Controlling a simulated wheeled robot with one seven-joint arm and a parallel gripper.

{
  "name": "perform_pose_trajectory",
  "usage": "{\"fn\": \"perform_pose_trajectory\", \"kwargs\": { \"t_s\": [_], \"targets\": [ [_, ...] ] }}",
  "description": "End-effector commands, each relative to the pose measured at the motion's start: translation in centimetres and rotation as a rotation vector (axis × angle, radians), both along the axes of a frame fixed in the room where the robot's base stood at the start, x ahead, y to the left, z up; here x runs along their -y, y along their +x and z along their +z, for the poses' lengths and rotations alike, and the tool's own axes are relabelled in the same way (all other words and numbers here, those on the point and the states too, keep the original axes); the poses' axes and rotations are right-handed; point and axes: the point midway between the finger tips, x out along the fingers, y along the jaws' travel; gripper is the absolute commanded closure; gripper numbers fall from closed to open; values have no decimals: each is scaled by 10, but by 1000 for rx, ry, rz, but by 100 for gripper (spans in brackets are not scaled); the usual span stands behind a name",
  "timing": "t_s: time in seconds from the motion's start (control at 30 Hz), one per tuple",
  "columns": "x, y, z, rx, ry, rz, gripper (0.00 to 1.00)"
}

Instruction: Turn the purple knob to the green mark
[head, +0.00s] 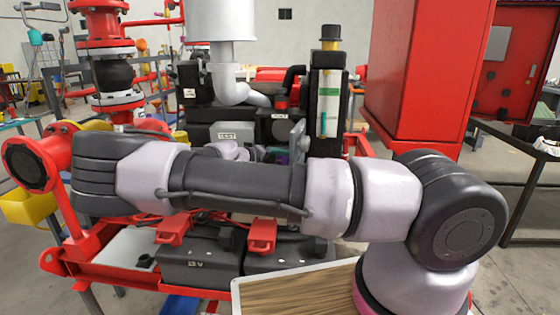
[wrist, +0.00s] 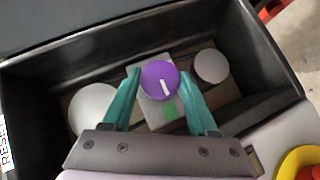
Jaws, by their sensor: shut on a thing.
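The purple knob (wrist: 158,78) sits on a pale plate inside a dark open box in the wrist view. A short white pointer line on its face points down and slightly right in the picture, roughly toward the green mark. The green mark (wrist: 171,111) is a small patch on the plate just below the knob. My gripper (wrist: 158,72) has its teal fingers on the knob's left and right sides, shut on it. In the head view my arm hides most of the knob's area, and the knob cannot be made out clearly.
Round grey discs lie left (wrist: 94,108) and right (wrist: 210,66) of the knob, close to the fingers. The dark box wall (wrist: 270,45) surrounds the area. A red cabinet (head: 415,70) stands right of the skid, and black batteries (head: 200,265) sit below my arm.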

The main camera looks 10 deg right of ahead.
Motion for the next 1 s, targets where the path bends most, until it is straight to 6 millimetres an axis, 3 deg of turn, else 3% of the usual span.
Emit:
{"fn": "perform_pose_trajectory", "kwargs": {
  "t_s": [0.3,0.33,0.4,0.77,1.0],
  "targets": [
    [-1,0,-1,-1,0,2,96],
    [-1,0,-1,-1,0,2,33],
    [-1,0,0,-1,0,2,11],
    [-3,-1,1,0,1,1,11],
    [-35,-19,12,1,3,6,11]
  ]
}}
